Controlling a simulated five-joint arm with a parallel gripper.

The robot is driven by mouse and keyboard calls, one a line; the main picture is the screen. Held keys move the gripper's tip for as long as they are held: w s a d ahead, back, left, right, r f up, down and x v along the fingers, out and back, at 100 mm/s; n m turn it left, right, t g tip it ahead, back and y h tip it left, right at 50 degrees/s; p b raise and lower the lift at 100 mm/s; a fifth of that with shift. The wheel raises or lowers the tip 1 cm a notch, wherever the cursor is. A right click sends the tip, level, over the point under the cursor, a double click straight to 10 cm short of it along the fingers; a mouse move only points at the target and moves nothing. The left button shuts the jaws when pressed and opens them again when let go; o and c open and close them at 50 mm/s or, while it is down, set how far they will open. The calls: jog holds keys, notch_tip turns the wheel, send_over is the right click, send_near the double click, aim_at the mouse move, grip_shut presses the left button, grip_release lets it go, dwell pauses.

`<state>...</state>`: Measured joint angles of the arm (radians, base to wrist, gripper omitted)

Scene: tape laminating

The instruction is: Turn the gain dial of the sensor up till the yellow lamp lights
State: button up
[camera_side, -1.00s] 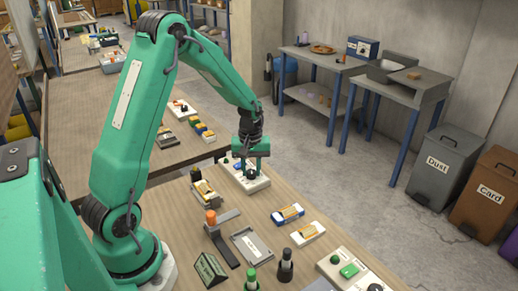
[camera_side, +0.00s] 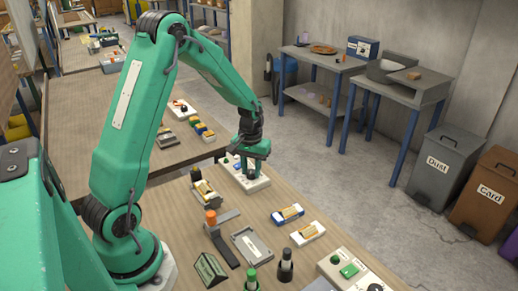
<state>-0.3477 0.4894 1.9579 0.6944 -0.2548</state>
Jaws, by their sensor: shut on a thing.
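The sensor is a white box (camera_side: 258,185) at the far edge of the wooden bench, with small dark and coloured parts on its top. My gripper (camera_side: 251,172) points down over it and is shut on a dark knob, the gain dial (camera_side: 251,176), on the box top. The jaws hide most of the dial. I cannot make out a lit yellow lamp on the box at this size.
Near the box stand a small tan-topped device (camera_side: 205,193) and an orange-topped post (camera_side: 211,217). Bare bench is right of the box.

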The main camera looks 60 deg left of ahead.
aim_at(251, 171)
jog(key=shift+m, duration=1.1)
jog(key=o, duration=1)
jog(key=shift+c, duration=0.2)
jog(key=shift+r, duration=0.15)
jog(key=shift+r, duration=3.8)
